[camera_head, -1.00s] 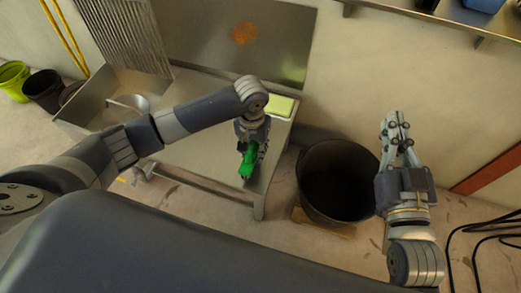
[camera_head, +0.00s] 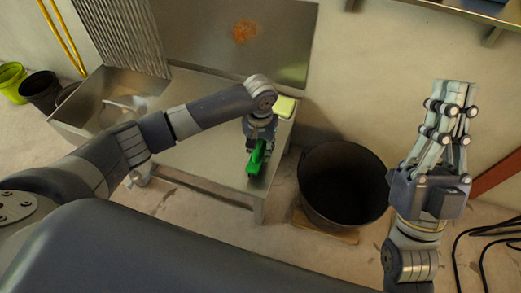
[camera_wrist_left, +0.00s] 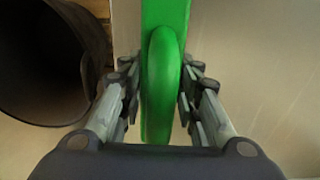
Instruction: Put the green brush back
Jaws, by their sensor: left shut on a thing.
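The green brush (camera_head: 256,158) is at the right end of the steel sink table (camera_head: 205,165). My left gripper (camera_head: 258,147) points down from above and is shut on the green brush. In the left wrist view the brush (camera_wrist_left: 161,85) runs upright between the fingers of my left gripper (camera_wrist_left: 160,105). I cannot tell whether the brush touches the tabletop. My right gripper (camera_head: 457,88) is raised at the right with its fingertips pointing up. Its fingers look close together, with nothing between them.
A large black bin (camera_head: 342,185) stands on a wooden board right of the table. A yellow-green sponge-like block (camera_head: 284,107) lies on the table's back right corner. A sink basin (camera_head: 105,97) is at the left. Black cables (camera_head: 490,240) lie on the floor at right.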

